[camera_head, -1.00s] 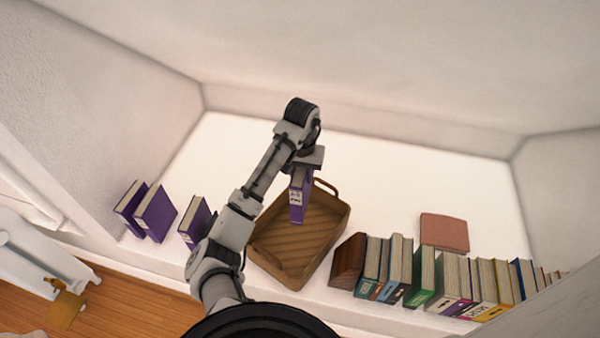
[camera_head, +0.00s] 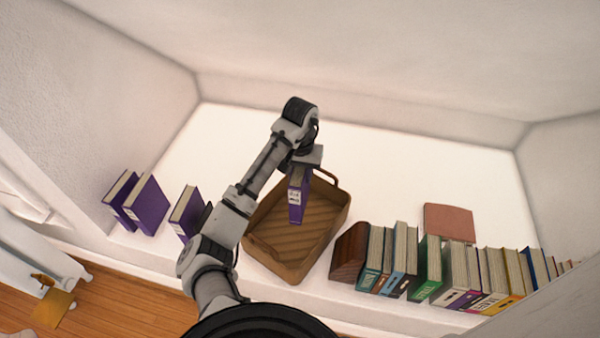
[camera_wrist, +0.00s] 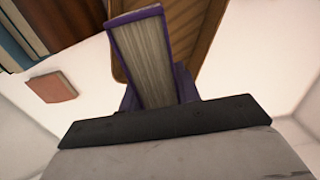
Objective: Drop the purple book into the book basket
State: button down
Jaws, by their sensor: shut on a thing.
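A purple book (camera_head: 295,200) hangs upright from my gripper (camera_head: 299,172), over the brown book basket (camera_head: 270,258). My gripper is shut on its upper end. In the wrist view the purple book (camera_wrist: 148,60) shows its page edges, with the basket (camera_wrist: 190,30) behind it. The basket looks empty in the head view, apart from what the book hides. Whether the book's lower end touches the basket floor I cannot tell.
Several purple books (camera_head: 147,205) stand at the left of the white ledge. A row of books with a wooden bookend (camera_head: 349,252) stands to the right of the basket. A reddish-brown book (camera_head: 449,222) lies flat behind that row.

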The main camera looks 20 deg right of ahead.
jog(key=shift+r, duration=0.1)
jog(key=c, duration=0.9)
grip_release()
notch_tip(320, 180, up, 14)
jog(key=shift+f+p, duration=0.1)
jog(key=shift+p, duration=0.5)
